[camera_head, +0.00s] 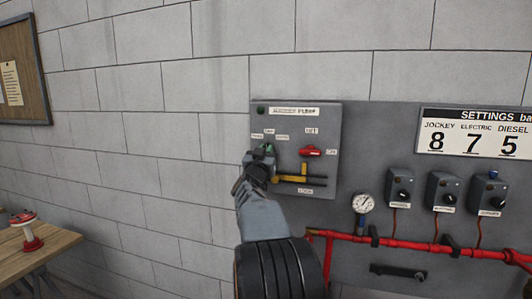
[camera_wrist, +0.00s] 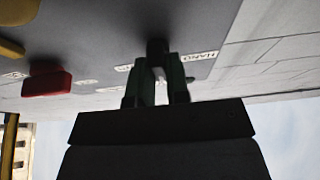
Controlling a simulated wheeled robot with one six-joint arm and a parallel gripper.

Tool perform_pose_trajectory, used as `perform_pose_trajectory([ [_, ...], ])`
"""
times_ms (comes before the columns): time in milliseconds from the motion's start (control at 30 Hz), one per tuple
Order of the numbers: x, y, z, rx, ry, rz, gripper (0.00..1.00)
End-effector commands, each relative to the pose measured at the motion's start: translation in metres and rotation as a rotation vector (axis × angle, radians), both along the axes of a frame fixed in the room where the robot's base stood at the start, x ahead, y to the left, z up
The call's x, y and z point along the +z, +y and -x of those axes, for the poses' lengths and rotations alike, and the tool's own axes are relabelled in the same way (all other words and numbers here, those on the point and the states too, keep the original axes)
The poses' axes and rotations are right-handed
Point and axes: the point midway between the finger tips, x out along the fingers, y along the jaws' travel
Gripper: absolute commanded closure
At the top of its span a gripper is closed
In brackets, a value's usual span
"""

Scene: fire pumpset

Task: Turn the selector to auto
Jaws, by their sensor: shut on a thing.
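The selector (camera_wrist: 157,48) is a dark knob on the grey panel (camera_head: 325,120). It shows between my fingertips in the wrist view; in the head view my gripper hides most of it. My gripper (camera_head: 262,152) is shut on the knob, with one greenish finger on each side in the wrist view (camera_wrist: 158,78). A label reading HAND (camera_wrist: 200,56) appears upside down right of the knob in the wrist view. Small labels sit above the selector in the head view, too small to read surely. The knob's pointing direction cannot be told.
Right of the selector are a red switch handle (camera_head: 311,151) and a yellow lever (camera_head: 291,178) close to my gripper. A gauge (camera_head: 363,203), red pipe (camera_head: 420,246) and several control boxes (camera_head: 402,188) lie further right. A wooden table (camera_head: 40,247) stands at lower left.

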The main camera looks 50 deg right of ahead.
Motion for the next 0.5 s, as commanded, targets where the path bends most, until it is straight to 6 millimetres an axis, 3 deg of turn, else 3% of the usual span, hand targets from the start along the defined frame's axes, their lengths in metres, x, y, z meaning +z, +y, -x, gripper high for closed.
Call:
perform_pose_trajectory([
  [500, -0.0001, 0.0009, -0.0017, 0.001, -0.342, -0.177, 1.00],
])
